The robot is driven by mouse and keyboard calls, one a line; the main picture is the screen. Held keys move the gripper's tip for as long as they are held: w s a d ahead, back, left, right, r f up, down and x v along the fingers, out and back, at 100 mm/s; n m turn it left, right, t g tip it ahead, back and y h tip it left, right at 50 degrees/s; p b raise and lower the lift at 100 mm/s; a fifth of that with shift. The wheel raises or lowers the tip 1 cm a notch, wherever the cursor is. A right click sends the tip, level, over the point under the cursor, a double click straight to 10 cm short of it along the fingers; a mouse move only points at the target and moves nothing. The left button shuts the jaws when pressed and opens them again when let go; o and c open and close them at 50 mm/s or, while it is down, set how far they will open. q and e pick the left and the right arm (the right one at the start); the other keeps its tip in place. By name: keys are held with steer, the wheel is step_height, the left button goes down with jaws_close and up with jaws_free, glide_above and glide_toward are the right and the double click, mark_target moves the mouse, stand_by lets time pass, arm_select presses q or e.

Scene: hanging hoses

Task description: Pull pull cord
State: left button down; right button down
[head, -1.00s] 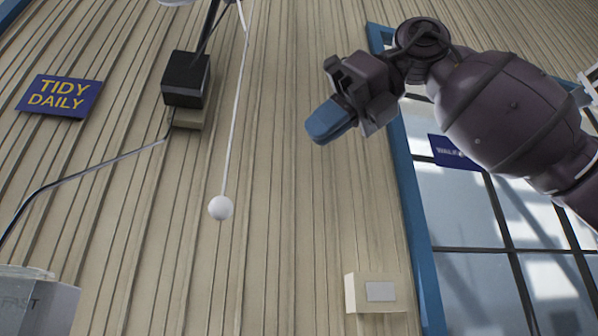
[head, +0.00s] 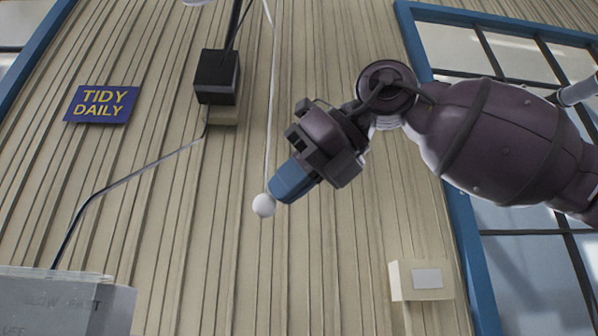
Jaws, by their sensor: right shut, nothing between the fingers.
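The pull cord (head: 270,120) hangs as a thin white line from the top of the head view and ends in a white ball (head: 264,205). My right gripper (head: 283,190) comes in from the right and is shut, with its blue fingertips pointing down and left. The fingertips are right beside the ball, just to its upper right in the picture. They overlap the lower cord's edge, and I cannot tell whether they touch it. Nothing is held. My left gripper is not in the head view.
A black box (head: 217,77) with a cable is on the beige plank wall. A blue "TIDY DAILY" sign (head: 101,104) is at left. A grey box (head: 60,300) stands lower left, a white wall box (head: 421,280) lower right. A blue-framed window (head: 520,270) is at right.

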stand_by(0.3)
steer(key=shift+f+b, duration=0.55)
steer(key=shift+f, duration=0.05)
step_height(320, 180, down, 4)
steer(key=b, duration=0.3)
steer(key=shift+f, duration=0.25)
